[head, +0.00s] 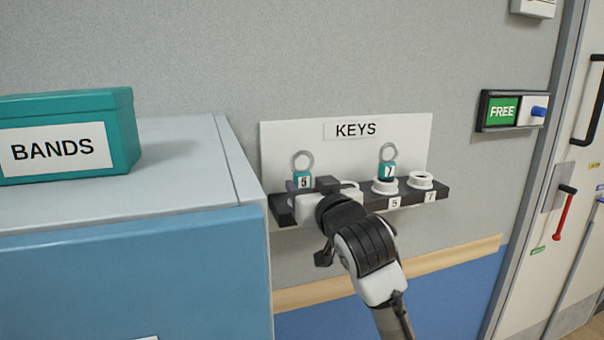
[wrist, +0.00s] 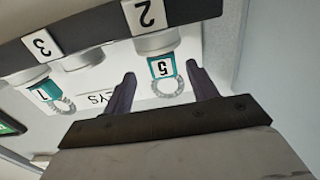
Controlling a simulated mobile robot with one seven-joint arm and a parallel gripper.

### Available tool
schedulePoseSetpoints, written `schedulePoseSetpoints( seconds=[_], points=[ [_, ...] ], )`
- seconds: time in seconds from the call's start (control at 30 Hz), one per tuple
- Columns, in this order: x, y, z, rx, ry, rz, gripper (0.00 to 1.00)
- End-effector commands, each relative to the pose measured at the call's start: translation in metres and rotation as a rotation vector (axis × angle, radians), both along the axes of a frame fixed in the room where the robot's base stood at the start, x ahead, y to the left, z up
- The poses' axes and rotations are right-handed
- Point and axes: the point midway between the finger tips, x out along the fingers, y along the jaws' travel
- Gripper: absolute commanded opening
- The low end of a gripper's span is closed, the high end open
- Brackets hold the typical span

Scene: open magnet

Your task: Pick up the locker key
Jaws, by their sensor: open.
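Two keys with teal tags and metal rings stand in the key rack. No tag reads "locker".
A dark ledge (head: 452,190) with white holders runs below a white KEYS board (head: 410,130). An empty white holder (head: 421,180) is at the right. A cabinet (head: 120,270) with a teal BANDS box (head: 125,135) is at the left. A FREE sign (head: 503,110) and door are right.

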Motion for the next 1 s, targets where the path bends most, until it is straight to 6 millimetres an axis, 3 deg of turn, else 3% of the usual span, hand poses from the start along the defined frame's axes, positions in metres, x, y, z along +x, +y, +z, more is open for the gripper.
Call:
schedulePoseSetpoints(
  seconds=[0.43,0.73,1.0],
  points=[
    [0.046,0.019,-0.001,0.0,0.0,0.0,0.58],
    [0.052,0.021,-0.004,-0.001,-0.001,0.0,0.58],
    [0.052,0.021,-0.003,-0.001,-0.001,0.0,0.25]
  ],
)
